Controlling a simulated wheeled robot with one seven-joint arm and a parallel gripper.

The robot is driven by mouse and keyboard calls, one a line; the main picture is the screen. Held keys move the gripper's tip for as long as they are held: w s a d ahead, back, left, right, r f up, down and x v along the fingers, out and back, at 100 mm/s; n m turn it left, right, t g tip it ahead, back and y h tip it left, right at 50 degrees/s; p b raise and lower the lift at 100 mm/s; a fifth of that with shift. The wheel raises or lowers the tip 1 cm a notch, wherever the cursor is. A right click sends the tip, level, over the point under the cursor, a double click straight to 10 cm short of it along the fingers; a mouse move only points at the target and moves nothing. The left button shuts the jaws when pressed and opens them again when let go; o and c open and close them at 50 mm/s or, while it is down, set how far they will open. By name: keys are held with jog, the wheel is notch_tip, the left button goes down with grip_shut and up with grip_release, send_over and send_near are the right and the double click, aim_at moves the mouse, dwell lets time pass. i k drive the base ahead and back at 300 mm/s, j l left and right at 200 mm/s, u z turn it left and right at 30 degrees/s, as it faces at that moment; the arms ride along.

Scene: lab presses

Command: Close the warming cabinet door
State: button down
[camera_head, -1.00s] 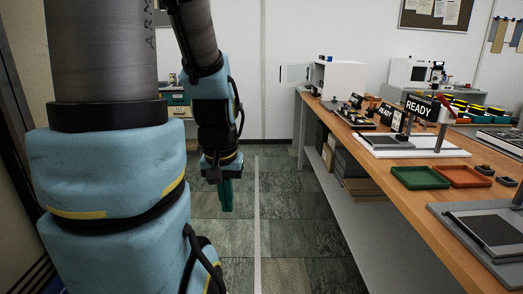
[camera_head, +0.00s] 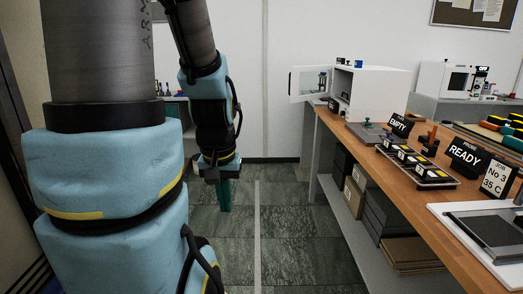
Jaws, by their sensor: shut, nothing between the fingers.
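The warming cabinet (camera_head: 385,92) is a white box at the far end of the wooden bench. Its door (camera_head: 307,83) stands open, swung out to the left past the bench end, with a see-through pane in a pale frame. The cabinet's opening faces left toward the aisle, and its inside is only partly visible. My gripper (camera_head: 224,196) has teal fingers and hangs pointing down over the floor, left of the bench. It is shut and empty, lower than the door, nearer to me and apart from it.
The wooden bench (camera_head: 408,190) runs along the right, with boxes on a shelf below. An EMPTY sign (camera_head: 401,124), a READY sign (camera_head: 465,154) and a tray of blocks (camera_head: 418,168) stand on it. The floor aisle (camera_head: 295,225) is clear. Another white device (camera_head: 446,78) stands behind.

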aim_at(293, 87)
jog(key=i+l+u, duration=0.1)
jog(key=i+u, duration=0.25)
jog(key=i, duration=0.15)
jog(key=i+l+u, duration=0.3)
jog(key=i, duration=0.25)
jog(key=i+l+u, duration=0.35)
jog(key=i, duration=0.1)
